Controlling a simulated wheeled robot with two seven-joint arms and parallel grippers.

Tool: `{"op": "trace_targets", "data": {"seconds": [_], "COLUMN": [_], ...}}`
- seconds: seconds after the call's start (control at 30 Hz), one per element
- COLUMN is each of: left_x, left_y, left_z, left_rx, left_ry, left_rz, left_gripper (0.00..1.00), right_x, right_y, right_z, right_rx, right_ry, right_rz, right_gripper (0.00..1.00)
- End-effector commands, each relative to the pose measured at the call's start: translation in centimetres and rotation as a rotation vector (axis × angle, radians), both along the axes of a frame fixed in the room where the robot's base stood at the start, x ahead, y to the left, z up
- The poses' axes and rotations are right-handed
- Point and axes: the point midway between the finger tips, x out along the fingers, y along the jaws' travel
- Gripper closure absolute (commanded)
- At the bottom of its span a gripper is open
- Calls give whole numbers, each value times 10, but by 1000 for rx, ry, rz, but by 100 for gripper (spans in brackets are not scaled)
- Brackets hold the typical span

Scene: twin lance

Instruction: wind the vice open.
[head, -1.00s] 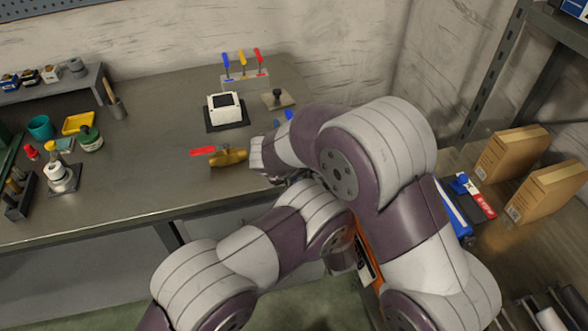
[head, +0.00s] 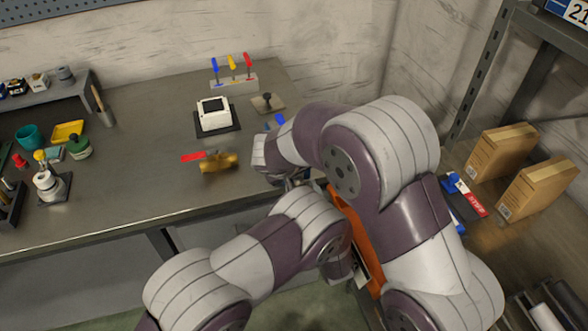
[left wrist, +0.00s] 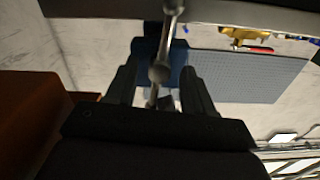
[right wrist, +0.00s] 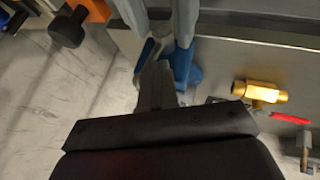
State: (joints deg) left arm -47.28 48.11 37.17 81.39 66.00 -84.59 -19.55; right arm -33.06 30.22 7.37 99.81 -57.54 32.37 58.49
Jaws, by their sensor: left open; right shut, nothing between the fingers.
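The blue vice (head: 280,120) is mostly hidden behind my right arm in the head view; only a small blue part shows. In the left wrist view a metal bar with a round knob crosses in front of the vice's blue body (left wrist: 150,50). My left gripper (left wrist: 160,75) is open, with its fingers on either side of that bar; I cannot tell if they touch it. In the right wrist view my right gripper (right wrist: 157,75) is shut and empty, close beside the blue vice body (right wrist: 185,65). Both fingertips are hidden in the head view.
A brass valve (head: 220,163) with a red lever lies on the bench (head: 130,185) left of my arms. A white device (head: 213,112) stands behind it. An orange surface (head: 352,240) shows between my arms. Cardboard boxes (head: 497,165) stand to the right.

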Motion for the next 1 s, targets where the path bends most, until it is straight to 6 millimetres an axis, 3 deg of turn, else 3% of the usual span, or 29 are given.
{"op": "trace_targets", "data": {"seconds": [0.2, 0.33, 0.47, 0.57, 0.67, 0.77, 0.8, 0.9, 1.0], "left_x": [-56, -83, -96, -86, -62, -56, -65, -98, -141], "left_y": [-19, -28, -31, -31, -25, -7, 3, 32, 65], "left_z": [0, 0, -1, -18, -67, -139, -166, -216, -246], "left_rx": [2, 1, 1, 11, 44, 104, 130, 189, 242], "left_ry": [1, -1, 4, 71, 270, 591, 725, 1022, 1278], "left_rz": [-6, -5, -5, -50, -176, -352, -419, -564, -687], "left_gripper": [47, 47, 47, 47, 47, 47, 47, 47, 47], "right_x": [0, 0, 0, 0, 0, 0, 0, 0, 0], "right_y": [0, 0, 0, 0, 0, 0, 0, 0, 0], "right_z": [-1, -1, -1, -1, -1, -1, -1, -1, -1], "right_rx": [0, 0, -1, -1, -1, -1, -1, 0, 0], "right_ry": [1, 1, 2, 2, 2, 2, 2, 1, 1], "right_rz": [0, 0, -1, -1, -1, -1, -1, 0, 0], "right_gripper": [100, 100, 100, 100, 100, 100, 100, 100, 100]}}
